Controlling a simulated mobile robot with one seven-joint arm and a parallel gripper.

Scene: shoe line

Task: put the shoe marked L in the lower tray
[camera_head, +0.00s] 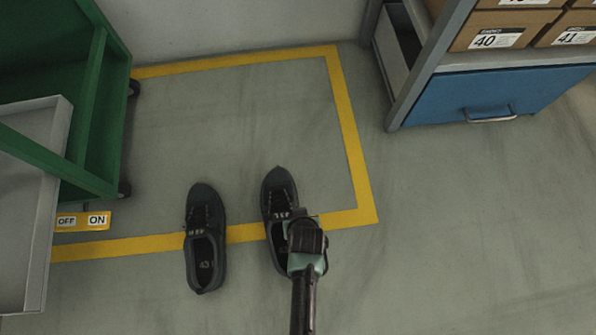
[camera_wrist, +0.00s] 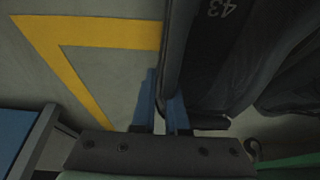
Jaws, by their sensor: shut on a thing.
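Two black lace-up shoes show side by side in the head view, toes toward the top: a left-hand one (camera_head: 206,218) and a right-hand one (camera_head: 277,190). I cannot make out an L on either. My gripper (camera_head: 303,238) is over the right side of the right-hand shoe. In the wrist view my two blue fingers (camera_wrist: 163,107) are shut on that shoe's wall; its insole reads 43 and its dark side (camera_wrist: 235,65) fills the right. Whether it touches the floor I cannot tell. A grey tray (camera_head: 50,160) stands at the left; its level is unclear.
A green wheeled cart (camera_head: 95,110) stands at the upper left, with an OFF/ON plate (camera_head: 82,221) by it. A shelf of numbered boxes (camera_head: 497,38) with a blue drawer (camera_head: 500,95) is at the upper right.

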